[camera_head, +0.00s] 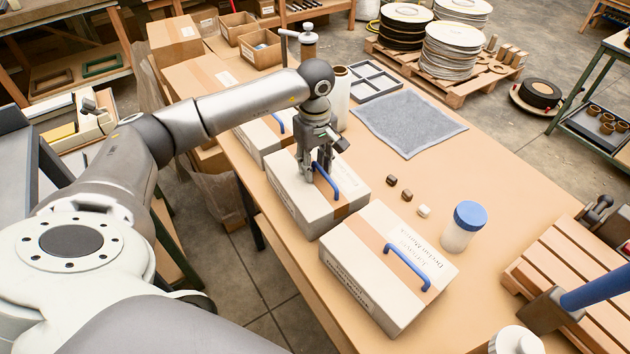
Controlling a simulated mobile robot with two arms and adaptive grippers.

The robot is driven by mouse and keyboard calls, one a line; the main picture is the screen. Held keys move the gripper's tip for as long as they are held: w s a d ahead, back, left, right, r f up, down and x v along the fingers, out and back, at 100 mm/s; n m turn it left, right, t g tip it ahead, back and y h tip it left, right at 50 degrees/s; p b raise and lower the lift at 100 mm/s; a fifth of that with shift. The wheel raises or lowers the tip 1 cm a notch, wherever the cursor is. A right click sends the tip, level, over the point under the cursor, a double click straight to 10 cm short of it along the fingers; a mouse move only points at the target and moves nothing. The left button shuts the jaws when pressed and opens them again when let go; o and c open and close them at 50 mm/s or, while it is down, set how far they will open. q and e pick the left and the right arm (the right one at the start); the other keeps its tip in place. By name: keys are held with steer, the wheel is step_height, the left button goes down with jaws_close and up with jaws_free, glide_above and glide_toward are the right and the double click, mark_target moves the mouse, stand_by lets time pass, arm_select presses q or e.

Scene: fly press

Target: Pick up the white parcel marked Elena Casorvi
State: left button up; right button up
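Several white parcels with brown tape and blue handles are on the bench. My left gripper (316,172) points down at the blue handle (327,181) of the middle parcel (296,203), its fingers close around or beside the handle. I cannot tell whether they grip it. The middle parcel rests on the bench. A nearer parcel (362,270) bears printed lettering that I cannot read surely. A farther parcel (258,143) is partly hidden by my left arm. The name Elena Casorvi is not legible on any of them. My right gripper is not in view.
A white jar with a blue lid (463,226) and several small blocks (407,195) stand right of the parcels. A grey mat (408,122) and a divided tray (371,80) lie behind. A slatted wooden stand (575,262) is at right. Clear bench lies between.

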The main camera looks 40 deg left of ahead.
arm_select(q)
steer(key=shift+c, duration=0.3)
jaws_close()
steer(key=shift+w+r, duration=0.1)
steer(key=shift+r, duration=0.15)
stand_by(0.3)
